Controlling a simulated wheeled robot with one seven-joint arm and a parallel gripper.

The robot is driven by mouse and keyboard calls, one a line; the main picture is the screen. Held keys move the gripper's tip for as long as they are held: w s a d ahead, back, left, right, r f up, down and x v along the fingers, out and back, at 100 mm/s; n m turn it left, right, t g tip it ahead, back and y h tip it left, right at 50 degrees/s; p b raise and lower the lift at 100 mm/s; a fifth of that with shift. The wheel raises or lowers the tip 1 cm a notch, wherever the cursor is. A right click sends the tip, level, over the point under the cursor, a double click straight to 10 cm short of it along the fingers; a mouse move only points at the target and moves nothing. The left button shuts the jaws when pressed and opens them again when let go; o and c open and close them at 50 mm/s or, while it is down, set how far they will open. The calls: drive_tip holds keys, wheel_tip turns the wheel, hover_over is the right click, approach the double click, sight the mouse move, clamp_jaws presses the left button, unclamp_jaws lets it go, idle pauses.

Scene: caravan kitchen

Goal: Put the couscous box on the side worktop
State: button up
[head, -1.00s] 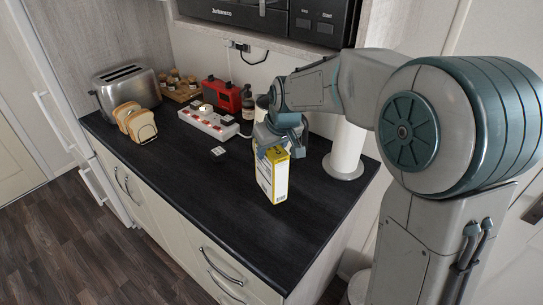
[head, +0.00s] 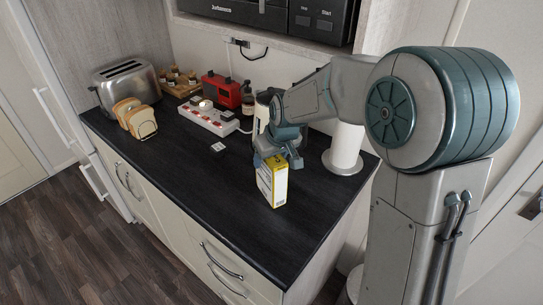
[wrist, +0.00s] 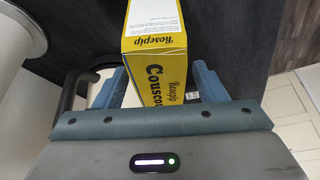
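The couscous box (head: 272,184) is yellow and white and upright over the black worktop (head: 215,190), near its right front part. I cannot tell whether its base touches the surface.
A white paper-roll-like cylinder (head: 346,148) on a round base stands right of my gripper. A pale kettle-like thing (head: 261,112) is partly hidden behind my arm. A power strip (head: 208,118), red radio (head: 221,91), toast rack (head: 135,118) and toaster (head: 124,82) stand further back. The front worktop is clear.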

drive_tip(key=shift+r, duration=0.2)
drive_tip(key=b+v, duration=0.2)
drive_tip(key=v, duration=1)
drive_tip(key=s+d+f+m+h, duration=0.1)
drive_tip(key=s+d+f+m, duration=0.2)
drive_tip(key=s+d, duration=0.3)
drive_tip(key=s+d+f+m+h, duration=0.1)
drive_tip(key=s+d+f+m, duration=0.2)
drive_tip(key=s+d, duration=0.4)
drive_tip(key=s, duration=0.8)
drive_tip(key=shift+s+d+f+g, duration=0.25)
drive_tip(key=shift+s+f+g, duration=0.05)
drive_tip(key=shift+s, duration=0.1)
